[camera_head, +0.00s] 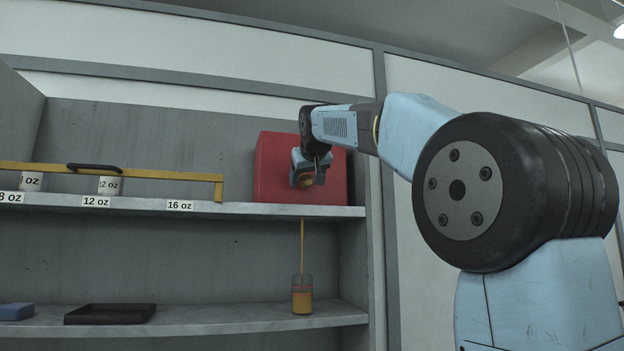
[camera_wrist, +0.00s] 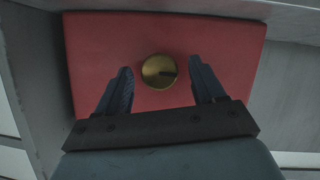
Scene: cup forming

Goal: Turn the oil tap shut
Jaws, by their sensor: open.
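The oil tap is a round brass knob (camera_wrist: 159,71) on the face of a red box (camera_head: 275,170), which also fills much of the wrist view (camera_wrist: 100,40). The box stands at the right end of the upper shelf. My gripper (camera_wrist: 160,80) is open, with one finger on each side of the knob and a gap to each. In the head view my gripper (camera_head: 306,180) is in front of the box and partly covers the knob. A thin amber stream (camera_head: 302,240) falls from below the upper shelf into a clear jar (camera_head: 302,294) holding amber liquid on the lower shelf.
A yellow bar (camera_head: 180,175) with a black handle (camera_head: 94,168) runs along the upper shelf (camera_head: 240,209). Two cups stand behind it, above size labels. A black tray (camera_head: 110,314) and a blue block (camera_head: 15,311) lie on the lower shelf (camera_head: 215,318).

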